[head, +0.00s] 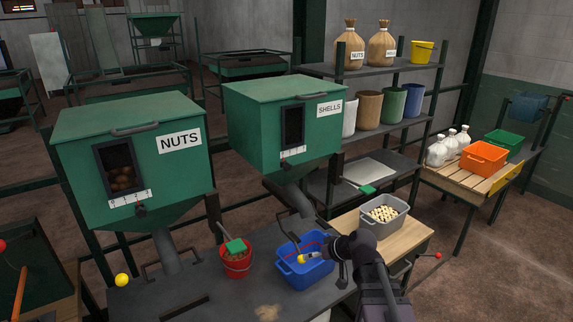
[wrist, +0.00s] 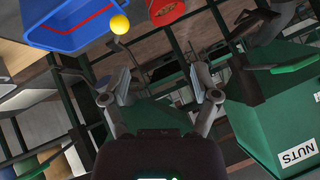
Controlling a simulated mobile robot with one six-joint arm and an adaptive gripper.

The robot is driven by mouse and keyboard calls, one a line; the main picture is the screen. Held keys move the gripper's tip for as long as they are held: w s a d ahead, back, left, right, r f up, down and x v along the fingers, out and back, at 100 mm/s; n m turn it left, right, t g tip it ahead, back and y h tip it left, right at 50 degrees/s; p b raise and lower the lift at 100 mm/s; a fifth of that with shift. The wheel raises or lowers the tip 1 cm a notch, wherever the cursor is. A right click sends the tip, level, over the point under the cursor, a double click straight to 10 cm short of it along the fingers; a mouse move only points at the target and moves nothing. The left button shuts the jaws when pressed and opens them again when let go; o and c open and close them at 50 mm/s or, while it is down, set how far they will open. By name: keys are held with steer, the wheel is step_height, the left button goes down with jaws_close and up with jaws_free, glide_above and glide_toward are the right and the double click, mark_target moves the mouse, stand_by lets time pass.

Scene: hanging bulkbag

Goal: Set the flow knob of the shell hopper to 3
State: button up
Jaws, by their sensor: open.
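The shell hopper (head: 265,140) is a green box labelled SHELLS in the head view, with a dark window on its front. Below the window is a white scale strip (head: 293,152) and a small dark flow knob (head: 288,163). The knob's setting is too small to read. My gripper (head: 333,262) is over the blue bin, below and right of the shell hopper, apart from the knob. In the wrist view my gripper (wrist: 163,88) has its two fingers spread with nothing between them. I cannot make out the knob in the wrist view.
The nut hopper (head: 90,165) stands left of the shell hopper. The blue bin (head: 295,280), a red bucket (head: 237,268) and a yellow ball-ended handle (head: 301,258) are close to my gripper. A grey crate (head: 392,226) stands right. A chute (head: 297,203) hangs below the shell hopper.

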steer(key=w+a+r+t+y+p, duration=0.2)
steer(key=w+a+r+t+y, duration=0.15)
steer(key=w+r, duration=0.5)
steer(key=m+t+p, duration=0.1)
steer(key=t+p, duration=0.1)
steer(key=t, duration=0.4)
glide_toward(289, 168)
steer(key=v, duration=0.2)
steer(key=shift+s+d+r+h, duration=0.15)
steer(key=shift+s+h, duration=0.1)
steer(key=shift+s, duration=0.2)
steer(key=shift+w, duration=0.1)
steer(key=x, duration=1.3)
steer(key=shift+w+a, duration=0.2)
steer(key=shift+a, duration=0.1)
steer(key=shift+c, duration=0.3)
jaws_close()
